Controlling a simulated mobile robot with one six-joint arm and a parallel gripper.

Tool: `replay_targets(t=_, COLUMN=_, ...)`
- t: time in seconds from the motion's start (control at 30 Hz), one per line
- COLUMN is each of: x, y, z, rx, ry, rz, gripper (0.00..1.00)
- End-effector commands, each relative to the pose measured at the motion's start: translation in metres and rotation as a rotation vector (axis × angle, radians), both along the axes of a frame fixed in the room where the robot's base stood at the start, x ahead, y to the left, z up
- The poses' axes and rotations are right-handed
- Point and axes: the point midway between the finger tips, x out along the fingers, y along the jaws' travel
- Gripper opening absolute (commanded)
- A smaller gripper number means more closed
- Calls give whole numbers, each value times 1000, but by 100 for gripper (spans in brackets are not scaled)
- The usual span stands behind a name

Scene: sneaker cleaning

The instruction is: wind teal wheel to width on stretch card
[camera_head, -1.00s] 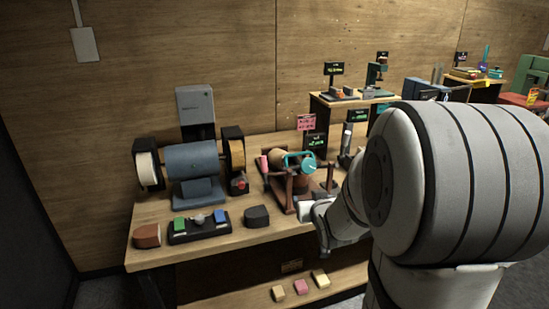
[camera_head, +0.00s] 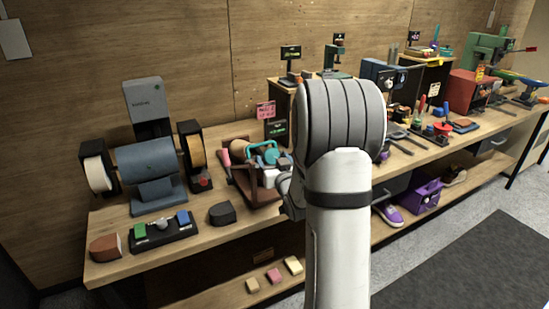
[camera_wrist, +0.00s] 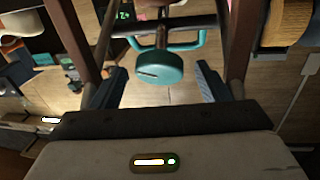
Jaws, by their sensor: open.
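The teal wheel (camera_wrist: 157,70) is in the middle of the wrist view, a round knob with a dark mark on its face and a teal bar behind it. In the head view the teal wheel (camera_head: 271,157) is on a brown-framed device on the bench. My gripper (camera_wrist: 158,84) is open, with one finger on each side of the wheel and visible gaps between. In the head view it is partly hidden behind my arm. A pink card (camera_head: 265,110) stands behind the device; its writing is too small to read.
A grey grinder-like machine (camera_head: 148,163) with two side wheels stands to the left on the wooden bench (camera_head: 215,240). A dark block (camera_head: 221,213) sits in front of the device. Brown frame posts (camera_wrist: 238,40) flank my fingers. Several other tools stand to the right.

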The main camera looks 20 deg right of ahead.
Motion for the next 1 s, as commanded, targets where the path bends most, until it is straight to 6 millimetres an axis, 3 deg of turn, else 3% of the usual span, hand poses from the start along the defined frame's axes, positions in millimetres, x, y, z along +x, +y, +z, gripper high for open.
replay_targets(t=0.37, x=8, y=-2, z=0, rx=0, ry=1, rz=-2, gripper=69)
replay_targets(t=0.9, x=8, y=-3, z=0, rx=0, ry=1, rz=-4, gripper=26)
replay_targets(t=1.0, x=8, y=-3, z=-1, rx=-2, ry=0, rz=-3, gripper=25)
